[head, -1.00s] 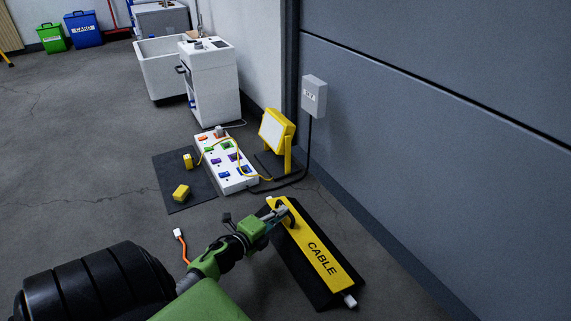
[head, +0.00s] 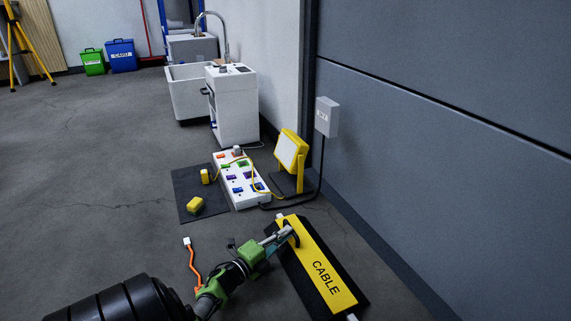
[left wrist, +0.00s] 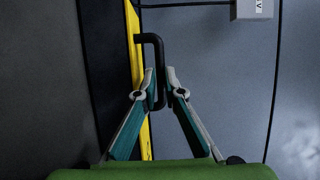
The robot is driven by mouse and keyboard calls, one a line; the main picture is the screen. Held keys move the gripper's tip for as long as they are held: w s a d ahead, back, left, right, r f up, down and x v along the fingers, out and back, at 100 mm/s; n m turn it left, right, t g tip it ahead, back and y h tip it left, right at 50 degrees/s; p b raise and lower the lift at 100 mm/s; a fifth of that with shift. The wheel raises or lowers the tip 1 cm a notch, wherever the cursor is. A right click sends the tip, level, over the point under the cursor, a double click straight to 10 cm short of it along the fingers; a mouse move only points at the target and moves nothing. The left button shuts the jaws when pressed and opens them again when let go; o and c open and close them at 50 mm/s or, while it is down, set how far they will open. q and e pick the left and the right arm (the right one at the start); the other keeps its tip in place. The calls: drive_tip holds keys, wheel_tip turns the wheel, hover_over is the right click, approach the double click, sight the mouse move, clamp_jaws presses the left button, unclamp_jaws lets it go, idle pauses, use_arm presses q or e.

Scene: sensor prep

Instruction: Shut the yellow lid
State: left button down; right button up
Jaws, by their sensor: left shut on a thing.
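The yellow lid (head: 323,272), marked CABLE, lies along the middle of the black cable ramp (head: 293,277) on the floor near the grey wall. It looks flat with the ramp; I cannot tell whether a small gap is left under it. In the left wrist view the lid (left wrist: 136,50) is a narrow yellow strip seen nearly edge-on. My left gripper (head: 289,233) is at the lid's far end, shut on its black handle (left wrist: 150,39). The handle's bar runs down between the two fingertips (left wrist: 163,78). My right gripper is not in view.
A yellow work lamp (head: 291,150) and a white socket board (head: 239,181) with cables stand beyond the ramp. A dark mat (head: 187,184) holds yellow blocks. An orange cable (head: 192,262) lies left of my gripper. Open floor is at the left.

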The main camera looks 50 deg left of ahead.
use_arm(q)
drive_tip(key=c, duration=2.4)
unclamp_jaws()
drive_tip(key=shift+w, duration=0.1)
wheel_tip(320, 180, up, 10)
drive_tip(key=shift+f, duration=0.1)
